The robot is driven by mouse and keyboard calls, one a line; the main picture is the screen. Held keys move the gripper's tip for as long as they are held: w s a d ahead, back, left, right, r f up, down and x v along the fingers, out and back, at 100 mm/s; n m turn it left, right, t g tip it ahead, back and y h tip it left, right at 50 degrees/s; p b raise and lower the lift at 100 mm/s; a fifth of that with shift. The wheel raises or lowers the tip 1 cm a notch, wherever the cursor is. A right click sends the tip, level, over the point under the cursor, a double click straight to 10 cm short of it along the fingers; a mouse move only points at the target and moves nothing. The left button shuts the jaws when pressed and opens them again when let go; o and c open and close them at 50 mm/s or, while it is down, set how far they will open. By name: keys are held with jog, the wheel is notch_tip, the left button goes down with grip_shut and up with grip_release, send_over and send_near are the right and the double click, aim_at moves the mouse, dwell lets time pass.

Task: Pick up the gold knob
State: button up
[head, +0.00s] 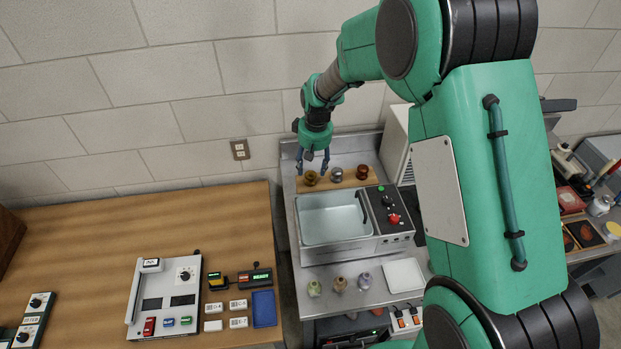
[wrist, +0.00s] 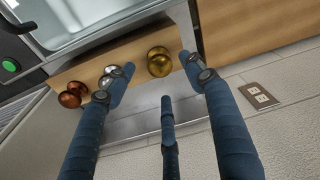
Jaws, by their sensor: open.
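The gold knob (head: 311,177) is the leftmost of three knobs on a wooden strip (head: 345,182) behind the sink basin. In the wrist view the gold knob (wrist: 159,62) shows beyond the fingers, nearer the right one. A silver knob (head: 337,174) stands beside it, and a copper knob (head: 362,172) stands at the right end. My gripper (head: 312,168) is open above the strip at its left end, around or just above the gold knob. In the wrist view my gripper (wrist: 158,75) has its fingers apart with nothing between them in contact. The left finger partly covers the silver knob (wrist: 111,76).
The sink basin (head: 333,219) with its dark handle and control panel (head: 391,209) lies in front of the strip. The wall with an outlet (head: 240,149) is close behind. A wooden table (head: 120,230) stands left; small vases (head: 339,284) stand on the front ledge.

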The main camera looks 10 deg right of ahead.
aim_at(311, 173)
jog(key=shift+w+f, duration=0.1)
jog(key=shift+f, duration=0.55)
jog(key=shift+f, duration=0.1)
jog(key=shift+w+a+f, duration=0.1)
jog(key=shift+w+f, duration=0.1)
jog(key=shift+f, duration=1.05)
jog(key=shift+w+f, duration=0.2)
jog(key=shift+f, duration=1.05)
jog(key=c, duration=1.3)
